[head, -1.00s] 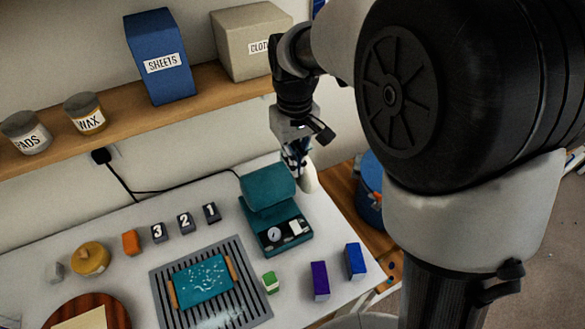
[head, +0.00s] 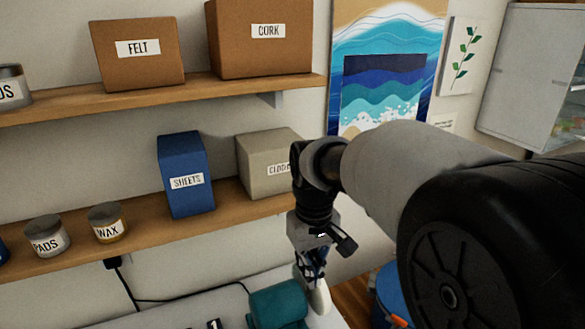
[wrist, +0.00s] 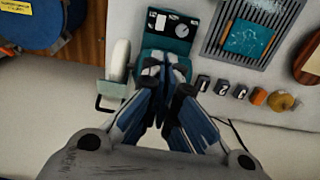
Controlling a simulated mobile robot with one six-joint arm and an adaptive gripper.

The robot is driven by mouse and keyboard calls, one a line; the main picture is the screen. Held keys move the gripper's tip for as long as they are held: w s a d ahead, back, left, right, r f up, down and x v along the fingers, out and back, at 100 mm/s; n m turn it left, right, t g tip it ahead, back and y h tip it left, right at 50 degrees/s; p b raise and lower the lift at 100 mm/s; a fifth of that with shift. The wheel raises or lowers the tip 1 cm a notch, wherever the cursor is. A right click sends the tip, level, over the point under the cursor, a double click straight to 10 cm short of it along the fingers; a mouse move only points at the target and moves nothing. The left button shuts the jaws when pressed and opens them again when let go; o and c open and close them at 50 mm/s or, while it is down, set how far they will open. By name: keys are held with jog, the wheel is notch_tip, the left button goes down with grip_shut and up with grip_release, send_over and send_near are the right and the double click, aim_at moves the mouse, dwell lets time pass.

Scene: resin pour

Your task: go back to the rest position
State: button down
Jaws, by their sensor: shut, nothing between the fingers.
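My gripper (head: 313,278) hangs fingers down at the back of the white table, by the teal device (head: 278,306) in the head view. In the wrist view my gripper (wrist: 166,80) is shut and empty, with its fingertips in front of the teal device (wrist: 168,32). I cannot tell how high the fingertips are above it. A white rounded object (wrist: 118,60) stands beside the device and close to the fingers.
In the wrist view, numbered blocks (wrist: 222,87), a grey grooved tray (wrist: 290,12) with a teal panel, and a yellow round item (wrist: 282,101) lie on the table. A blue drum (wrist: 38,22) stands beside it. Shelves with a blue SHEETS box (head: 187,180) and a CLOTH box (head: 265,160) line the wall.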

jog(key=s+d+f+m+t+b, duration=0.2)
jog(key=s+d+b, duration=0.1)
jog(key=s, duration=0.8)
jog(key=s+d+f+m+t+b, duration=0.1)
jog(key=s+d+b, duration=0.3)
jog(key=s, duration=0.6)
jog(key=shift+s+d+f+m+t, duration=0.4)
jog(key=shift+d+m+t, duration=0.3)
jog(key=shift+d, duration=0.35)
jog(key=shift+w, duration=0.15)
jog(key=w+a+f+n+g, duration=0.1)
jog(key=w+a+f, duration=0.25)
jog(key=w, duration=0.35)
jog(key=w+a+f+n+g, duration=0.1)
jog(key=w+a+f+n, duration=0.2)
jog(key=w, duration=0.4)
jog(key=w+a+f+g, duration=0.1)
jog(key=w+a+f, duration=0.2)
jog(key=w+f, duration=0.35)
jog(key=shift+n+y, duration=0.3)
jog(key=w+f+b, duration=0.1)
jog(key=f, duration=0.3)
jog(key=w+f+b, duration=0.1)
jog(key=f+b, duration=0.1)
jog(key=f, duration=0.2)
jog(key=w+f+b, duration=0.1)
jog(key=f+b, duration=0.1)
jog(key=f, duration=0.2)
jog(key=shift+a+f, duration=0.3)
